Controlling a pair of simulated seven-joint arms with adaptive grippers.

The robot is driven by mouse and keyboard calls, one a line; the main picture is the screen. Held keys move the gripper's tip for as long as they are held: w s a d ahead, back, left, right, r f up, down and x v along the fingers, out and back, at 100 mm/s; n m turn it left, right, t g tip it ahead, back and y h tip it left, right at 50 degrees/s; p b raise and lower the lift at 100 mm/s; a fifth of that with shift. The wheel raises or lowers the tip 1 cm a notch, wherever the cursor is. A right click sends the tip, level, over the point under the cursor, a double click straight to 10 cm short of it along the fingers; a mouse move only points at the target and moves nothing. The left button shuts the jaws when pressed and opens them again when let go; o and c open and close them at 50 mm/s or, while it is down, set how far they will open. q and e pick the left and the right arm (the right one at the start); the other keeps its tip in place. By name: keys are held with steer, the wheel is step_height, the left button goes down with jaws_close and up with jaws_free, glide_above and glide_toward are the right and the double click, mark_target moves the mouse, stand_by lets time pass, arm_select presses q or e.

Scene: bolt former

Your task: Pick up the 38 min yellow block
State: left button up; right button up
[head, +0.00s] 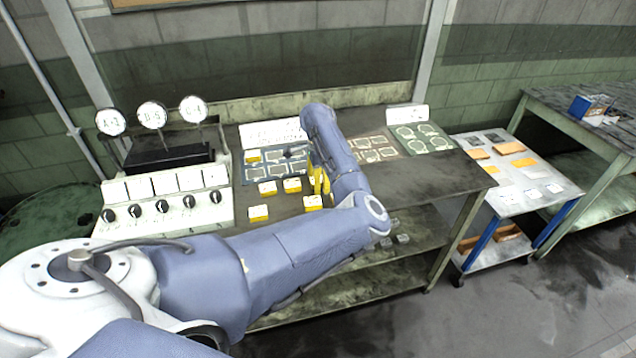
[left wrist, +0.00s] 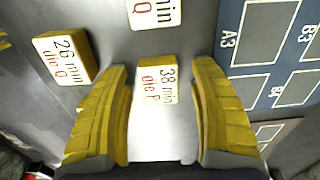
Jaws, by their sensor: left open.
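The 38 min block (left wrist: 156,82), white on top with "38 min die P" lettering, lies between the fingers of my left gripper (left wrist: 162,72) in the left wrist view. The fingers are open, with a gap visible on each side near the tips. In the head view the yellow fingers of my left gripper (head: 319,181) point down over the table among several yellow blocks. The lettering is too small to read there, so I cannot tell which one is the 38 min block. My right gripper is not in view.
A "26 min die Q" block (left wrist: 64,56) is left of the fingers, and another block (left wrist: 153,12) is just beyond. A blue-grey slotted board (left wrist: 262,85) lies to the right. A control box with knobs (head: 163,198) stands left on the table (head: 440,175); a cart (head: 535,178) stands right.

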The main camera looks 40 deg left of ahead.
arm_select(q)
steer(key=c, duration=1.3)
steer(key=shift+r, duration=0.15)
